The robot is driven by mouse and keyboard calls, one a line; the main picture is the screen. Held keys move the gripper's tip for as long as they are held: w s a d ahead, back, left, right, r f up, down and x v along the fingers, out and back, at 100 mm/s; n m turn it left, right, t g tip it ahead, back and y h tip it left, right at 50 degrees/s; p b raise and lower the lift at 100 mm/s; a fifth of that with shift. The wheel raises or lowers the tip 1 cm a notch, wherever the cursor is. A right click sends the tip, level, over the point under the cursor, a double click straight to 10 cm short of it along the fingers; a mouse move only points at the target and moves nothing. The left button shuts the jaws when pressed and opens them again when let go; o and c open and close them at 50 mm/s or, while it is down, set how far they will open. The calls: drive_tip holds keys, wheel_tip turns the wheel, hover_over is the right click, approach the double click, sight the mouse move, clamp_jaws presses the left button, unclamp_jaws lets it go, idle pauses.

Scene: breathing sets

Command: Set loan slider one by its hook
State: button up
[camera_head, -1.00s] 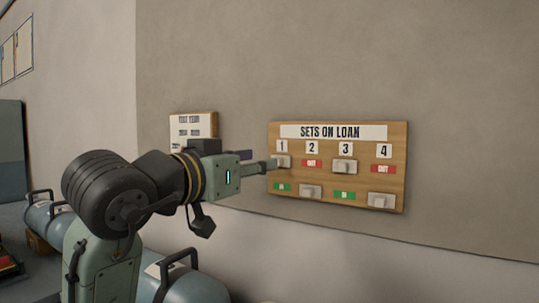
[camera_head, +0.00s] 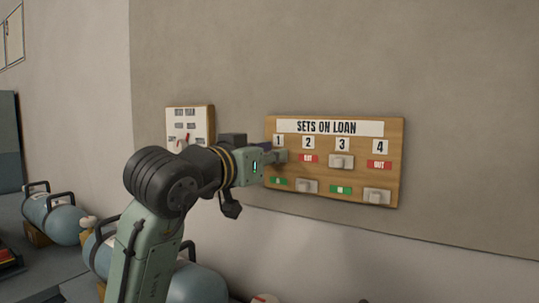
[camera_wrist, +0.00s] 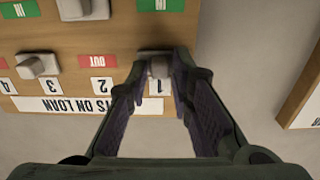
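Slider 1 (camera_wrist: 157,68) is a pale block with a raised knob on the wooden "SETS ON LOAN" board (camera_head: 398,150). It sits at the upper end of its track, near number card 1, with its green IN label (camera_head: 279,181) uncovered below. My gripper (camera_wrist: 161,65) has its fingertips on either side of the slider 1 knob, close to it. I cannot tell whether the fingers press on it. In the head view my gripper (camera_head: 281,156) partly hides slider 1. A separate hook shape on the slider cannot be made out.
Slider 3 (camera_head: 341,161) is also up; slider 2 (camera_head: 306,186) and slider 4 (camera_head: 377,195) are down, with red OUT labels showing. A smaller board (camera_head: 203,122) hangs left on the wall. Blue cylinders (camera_head: 60,218) lie below left. The wall right of the board is bare.

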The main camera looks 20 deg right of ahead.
sight(278, 180)
clamp_jaws()
idle(0.3)
drive_tip(key=shift+f, duration=0.1)
wheel_tip(278, 180, down, 6)
drive_tip(key=b, duration=0.3)
drive_tip(key=shift+r, duration=0.2)
drive_tip(key=shift+o, duration=2)
unclamp_jaws()
drive_tip(key=shift+r, duration=0.1)
